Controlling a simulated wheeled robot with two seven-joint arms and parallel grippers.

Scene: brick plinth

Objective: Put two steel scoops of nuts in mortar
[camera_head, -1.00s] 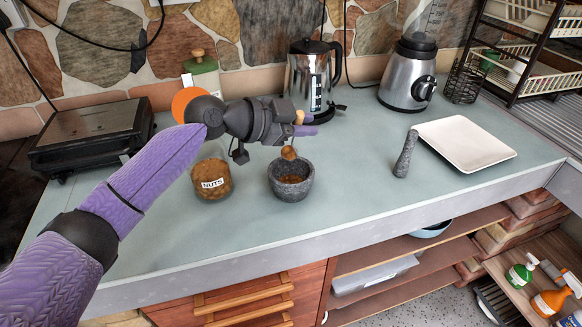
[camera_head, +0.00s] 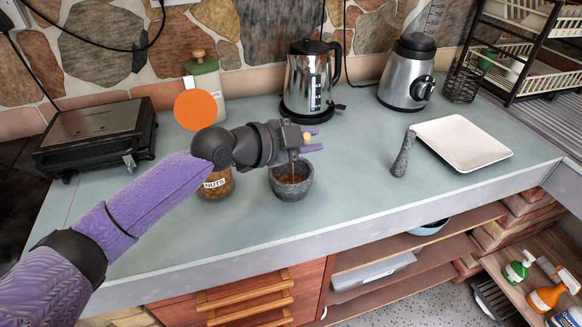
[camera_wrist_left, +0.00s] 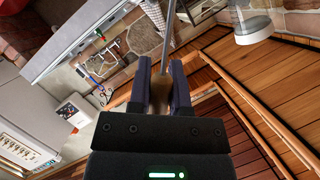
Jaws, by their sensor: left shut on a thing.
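The grey stone mortar (camera_head: 291,186) stands on the counter, with brown contents partly visible inside. My left gripper (camera_head: 311,139) is above the mortar, shut on the scoop's wooden handle (camera_head: 306,136). The handle also shows between the fingers in the left wrist view (camera_wrist_left: 160,97), with a thin steel shaft running up from it. In the head view the scoop's lower part drops toward the mortar's opening; its bowl cannot be made out clearly. The glass jar labelled NUTS (camera_head: 217,186) stands left of the mortar, partly hidden by my left arm. My right gripper is not in view.
The counter between mortar and pestle is clear.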

